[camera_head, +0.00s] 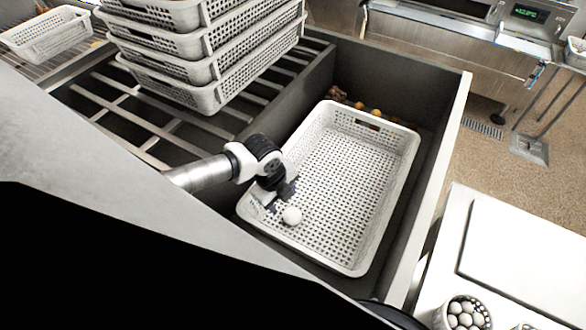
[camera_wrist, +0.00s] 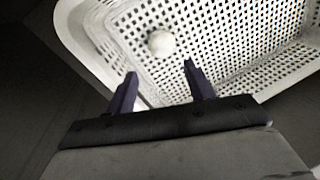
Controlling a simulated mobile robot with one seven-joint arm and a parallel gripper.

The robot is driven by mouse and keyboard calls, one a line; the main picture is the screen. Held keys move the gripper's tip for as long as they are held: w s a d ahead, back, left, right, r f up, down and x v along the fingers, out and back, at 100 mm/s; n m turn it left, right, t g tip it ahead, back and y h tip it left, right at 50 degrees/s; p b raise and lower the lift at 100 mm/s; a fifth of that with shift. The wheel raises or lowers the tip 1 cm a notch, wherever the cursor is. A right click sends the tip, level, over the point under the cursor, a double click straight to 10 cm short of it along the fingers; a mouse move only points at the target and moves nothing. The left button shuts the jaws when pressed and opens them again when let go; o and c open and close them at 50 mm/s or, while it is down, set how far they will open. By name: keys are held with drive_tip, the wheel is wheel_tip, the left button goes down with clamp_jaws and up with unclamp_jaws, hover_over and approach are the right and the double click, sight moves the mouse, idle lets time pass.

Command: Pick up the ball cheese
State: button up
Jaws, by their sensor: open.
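The ball cheese (camera_head: 291,215) is a small white ball in the lower left part of a white perforated basket (camera_head: 374,227). It also shows in the wrist view (camera_wrist: 161,43), a little beyond my fingertips and between their lines. My gripper (camera_head: 279,197) is at the left side of the basket, close to the ball. In the wrist view my gripper (camera_wrist: 160,72) has its two dark fingers spread apart with nothing between them. I cannot tell whether a finger touches the ball in the head view.
The basket sits in a dark bin with a pale right edge (camera_head: 440,185). Stacked white baskets (camera_head: 212,95) stand on slats at the upper left. Small orange and brown items (camera_head: 360,105) lie behind the basket. A container of white balls (camera_head: 466,313) is at the lower right.

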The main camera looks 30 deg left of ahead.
drive_tip(key=p+x, duration=0.1)
drive_tip(key=x, duration=0.3)
drive_tip(key=p+x, duration=0.1)
drive_tip(key=x, duration=0.3)
drive_tip(key=p+x, duration=0.1)
drive_tip(key=x, duration=0.4)
drive_tip(key=shift+d, duration=0.3)
drive_tip(key=c, duration=0.6)
